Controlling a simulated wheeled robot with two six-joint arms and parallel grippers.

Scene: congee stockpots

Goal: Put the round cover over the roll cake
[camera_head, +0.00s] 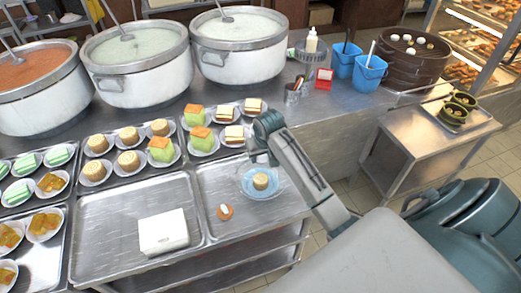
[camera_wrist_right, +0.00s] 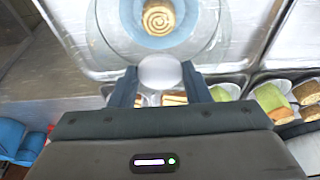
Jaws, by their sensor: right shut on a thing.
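The roll cake (camera_head: 260,181) stands on a light blue plate (camera_head: 246,189) on the right-hand steel tray. Its spiral top also shows in the right wrist view (camera_wrist_right: 157,17). My right gripper (camera_head: 262,158) is just behind the cake in the head view. In the wrist view its two fingers (camera_wrist_right: 160,80) are shut on the pale round knob of a clear round cover (camera_wrist_right: 106,43). The cake and plate show through and beside the clear cover. I cannot tell whether its rim touches the plate or hangs above it. My left gripper is not in view.
A white box (camera_head: 163,232) lies on the middle tray. A small brown piece with a white top (camera_head: 225,211) lies near the plate. Several plated cakes (camera_head: 162,149) crowd the trays behind and left. Large stockpots (camera_head: 240,55) stand at the back.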

